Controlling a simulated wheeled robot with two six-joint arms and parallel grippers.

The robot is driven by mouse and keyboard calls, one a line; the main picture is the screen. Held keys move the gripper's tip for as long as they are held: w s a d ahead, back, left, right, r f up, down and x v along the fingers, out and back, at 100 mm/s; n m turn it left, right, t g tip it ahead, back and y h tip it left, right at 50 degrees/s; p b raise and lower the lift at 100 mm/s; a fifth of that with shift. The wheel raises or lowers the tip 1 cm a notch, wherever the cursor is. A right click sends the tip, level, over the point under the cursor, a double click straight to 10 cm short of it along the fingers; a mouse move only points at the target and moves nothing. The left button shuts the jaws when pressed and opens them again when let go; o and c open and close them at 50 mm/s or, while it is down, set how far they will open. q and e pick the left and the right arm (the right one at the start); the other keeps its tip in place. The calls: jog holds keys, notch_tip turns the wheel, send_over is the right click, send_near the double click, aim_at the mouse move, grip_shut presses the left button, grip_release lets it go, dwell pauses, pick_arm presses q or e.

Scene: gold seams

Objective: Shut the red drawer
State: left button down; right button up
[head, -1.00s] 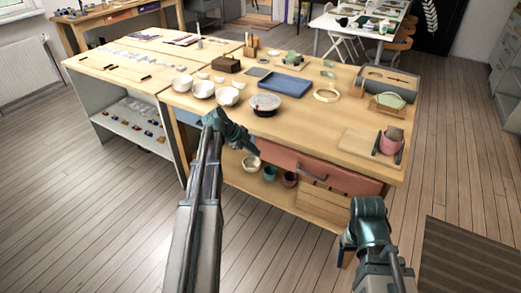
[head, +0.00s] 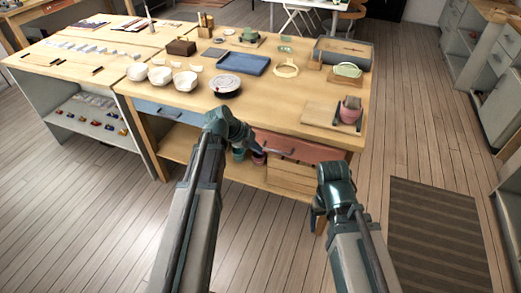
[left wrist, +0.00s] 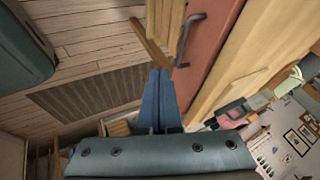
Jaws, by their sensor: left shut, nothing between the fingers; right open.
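The red drawer (head: 300,148) is under the right part of the workbench's front edge, its left end hidden behind my left gripper. Its front looks close to the bench edge; I cannot tell whether it is fully flush. The left wrist view shows the red front (left wrist: 212,40) with a dark bar handle (left wrist: 188,42). My left gripper (head: 254,150) is shut and empty at the drawer's left part; its blue fingers (left wrist: 160,75) point toward the drawer, and contact is unclear. My right gripper (head: 316,215) is open and empty, low in front of the bench's right end.
The workbench top (head: 280,112) holds white bowls (head: 160,76), a blue tray (head: 243,64) and a pink cup (head: 350,109). A blue drawer (head: 168,111) is at the left. A shelf lies below. A striped mat (head: 430,235) lies on open floor at right.

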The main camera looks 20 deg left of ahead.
aim_at(279, 146)
pick_arm(q)
jog(key=w+d+f+b, duration=0.3)
jog(key=w+f+b, duration=0.3)
jog(key=w+f, duration=0.1)
jog(key=shift+w+d+f+b, duration=0.15)
jog(key=shift+d+f+b, duration=0.1)
jog(key=shift+f+b, duration=0.15)
jog(key=w, duration=0.4)
jog(key=shift+w+d, duration=0.15)
jog(key=shift+w, duration=0.25)
jog(key=shift+s+r, duration=0.1)
jog(key=shift+s, duration=0.1)
